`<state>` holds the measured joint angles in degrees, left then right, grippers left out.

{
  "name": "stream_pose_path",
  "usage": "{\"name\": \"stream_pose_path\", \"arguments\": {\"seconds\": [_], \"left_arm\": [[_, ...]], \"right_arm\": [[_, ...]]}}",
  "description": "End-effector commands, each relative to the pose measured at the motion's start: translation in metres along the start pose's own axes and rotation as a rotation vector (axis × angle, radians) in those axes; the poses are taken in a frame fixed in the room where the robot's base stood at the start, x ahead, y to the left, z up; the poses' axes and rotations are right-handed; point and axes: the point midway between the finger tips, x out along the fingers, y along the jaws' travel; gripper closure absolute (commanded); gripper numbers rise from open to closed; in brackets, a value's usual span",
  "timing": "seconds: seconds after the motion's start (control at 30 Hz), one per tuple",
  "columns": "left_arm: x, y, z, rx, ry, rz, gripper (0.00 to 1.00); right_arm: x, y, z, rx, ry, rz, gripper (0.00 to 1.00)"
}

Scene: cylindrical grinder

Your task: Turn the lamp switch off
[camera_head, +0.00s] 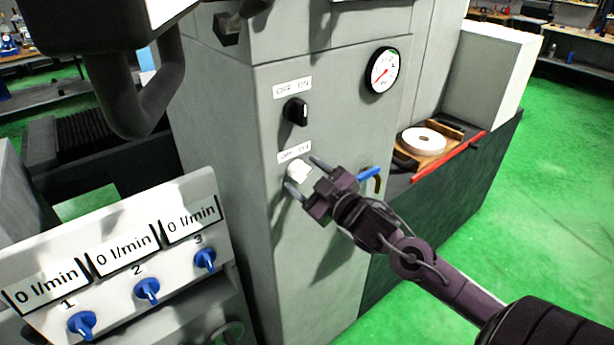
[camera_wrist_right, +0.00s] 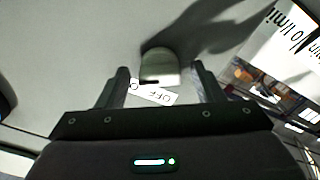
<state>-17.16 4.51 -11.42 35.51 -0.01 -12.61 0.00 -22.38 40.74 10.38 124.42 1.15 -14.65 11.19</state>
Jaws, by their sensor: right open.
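The lamp switch is a pale knob (camera_head: 299,172) under the lower OFF/ON label (camera_head: 294,152) on the front of the grey machine cabinet. My right gripper (camera_head: 305,176) is open at this knob, its two fingers apart on either side of it. In the right wrist view the pale knob (camera_wrist_right: 160,66) shows between and just beyond the open fingertips (camera_wrist_right: 161,72), with the OFF label (camera_wrist_right: 153,94) beside it. Whether a finger touches the knob I cannot tell. My left gripper does not show.
A black switch (camera_head: 296,111) sits above, with a pressure gauge (camera_head: 382,70) to its upper right. A blue-handled lever (camera_head: 369,173) is just right of my right gripper. A panel with several blue knobs (camera_head: 147,290) stands at lower left.

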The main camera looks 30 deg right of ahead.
Motion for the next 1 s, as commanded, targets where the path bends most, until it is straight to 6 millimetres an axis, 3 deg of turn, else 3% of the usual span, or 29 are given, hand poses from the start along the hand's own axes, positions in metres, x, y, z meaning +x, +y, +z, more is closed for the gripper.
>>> {"name": "stream_pose_path", "arguments": {"seconds": [0.07,0.4,0.77,1.0], "left_arm": [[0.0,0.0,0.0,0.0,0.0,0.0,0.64],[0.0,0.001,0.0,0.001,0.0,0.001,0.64],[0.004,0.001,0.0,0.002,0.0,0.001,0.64],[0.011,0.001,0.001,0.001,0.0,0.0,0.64]], "right_arm": [[0.0,0.0,0.0,0.0,0.0,0.0,0.4],[0.0,0.0,0.0,0.0,0.001,0.0,0.82],[0.0,-0.001,0.0,-0.073,0.001,-0.001,0.82],[0.0,-0.002,0.001,-0.245,0.003,-0.002,0.82]]}}
